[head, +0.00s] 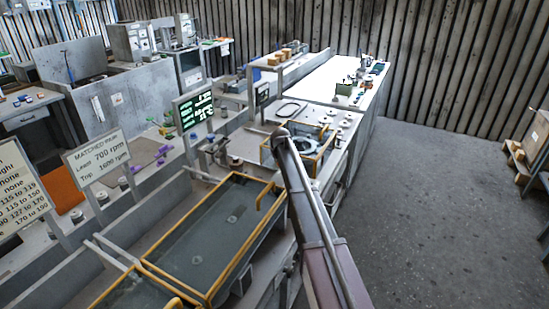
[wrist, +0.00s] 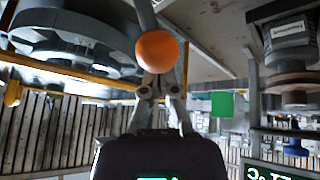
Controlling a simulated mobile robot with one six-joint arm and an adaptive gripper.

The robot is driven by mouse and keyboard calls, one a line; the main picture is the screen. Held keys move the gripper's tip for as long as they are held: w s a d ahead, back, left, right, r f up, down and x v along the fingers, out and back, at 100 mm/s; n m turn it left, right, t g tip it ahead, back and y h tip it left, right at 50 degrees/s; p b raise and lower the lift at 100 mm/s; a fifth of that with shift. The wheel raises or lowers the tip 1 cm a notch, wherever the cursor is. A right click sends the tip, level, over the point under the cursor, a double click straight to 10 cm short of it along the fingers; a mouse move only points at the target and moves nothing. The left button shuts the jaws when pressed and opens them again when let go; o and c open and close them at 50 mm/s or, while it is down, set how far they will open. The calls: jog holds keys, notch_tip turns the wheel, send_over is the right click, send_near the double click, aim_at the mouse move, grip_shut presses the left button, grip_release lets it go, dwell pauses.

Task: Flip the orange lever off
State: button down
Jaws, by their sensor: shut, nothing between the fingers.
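The lever's round orange knob (wrist: 157,51) is large in the wrist view, with a grey rod running from it to the top edge. My gripper (wrist: 158,80) points toward the knob with its fingers close together and nothing held between them. The fingertips overlap the knob's lower edge in the picture; I cannot tell whether they touch it. In the head view my arm reaches toward the yellow-framed housing (head: 325,146); the lever and the fingertips cannot be made out there.
A round grey housing part (wrist: 75,35) and a yellow rail lie close left of the fingers in the wrist view. A dark motor-like body (wrist: 290,45) is at right. In the head view, a yellow-edged tank (head: 205,235) stands left of my arm; open floor (head: 430,220) lies right.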

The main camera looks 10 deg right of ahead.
jog(key=shift+s+d+r, duration=0.15)
jog(key=shift+s, duration=0.7)
jog(key=shift+s+a, duration=0.1)
jog(key=shift+a, duration=0.1)
